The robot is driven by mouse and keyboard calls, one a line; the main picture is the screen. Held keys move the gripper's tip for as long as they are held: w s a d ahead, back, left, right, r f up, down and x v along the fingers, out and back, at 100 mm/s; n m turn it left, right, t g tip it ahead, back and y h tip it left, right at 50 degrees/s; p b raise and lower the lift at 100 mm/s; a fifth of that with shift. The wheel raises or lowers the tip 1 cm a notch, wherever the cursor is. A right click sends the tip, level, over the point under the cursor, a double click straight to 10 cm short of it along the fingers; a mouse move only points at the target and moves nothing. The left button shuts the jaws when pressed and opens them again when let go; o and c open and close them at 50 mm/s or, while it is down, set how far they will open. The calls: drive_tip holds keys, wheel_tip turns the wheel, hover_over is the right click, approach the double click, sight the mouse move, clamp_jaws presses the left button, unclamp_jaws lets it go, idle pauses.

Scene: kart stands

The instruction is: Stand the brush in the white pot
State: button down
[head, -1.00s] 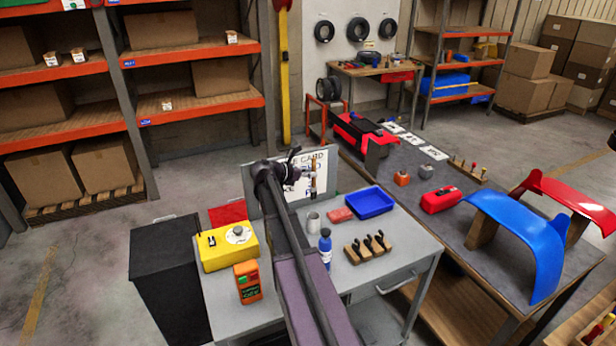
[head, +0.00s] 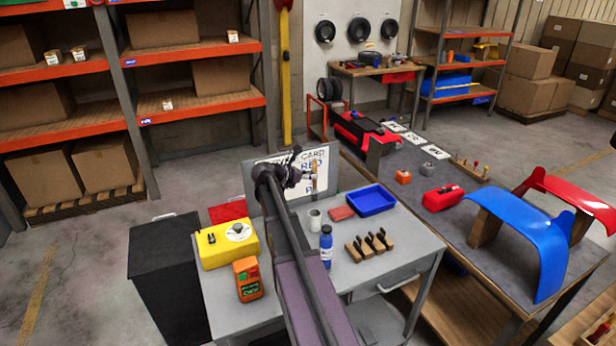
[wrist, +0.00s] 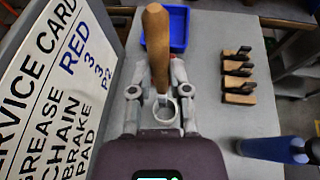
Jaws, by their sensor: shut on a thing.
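My gripper (wrist: 160,95) is shut on the brush (wrist: 157,45), whose wooden handle stands up between the fingers. The brush (head: 317,172) also shows at the end of my arm in the head view, held roughly upright in front of the sign board. The white pot (head: 314,218) stands on the grey table below the gripper. In the wrist view the pot's rim (wrist: 171,121) shows between and below the fingers, with the brush's lower part overlapping it. I cannot tell whether the brush tip is inside the pot or above it.
A sign board (wrist: 55,80) stands close on the left of the gripper. A yellow box (head: 228,246) is at the left.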

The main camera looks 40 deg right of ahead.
sight(312, 198)
drive_tip(key=shift+f+b, duration=4.7)
drive_tip(key=shift+f, duration=0.2)
drive_tip(key=c, duration=0.5)
unclamp_jaws()
drive_tip(key=shift+s+r, duration=0.1)
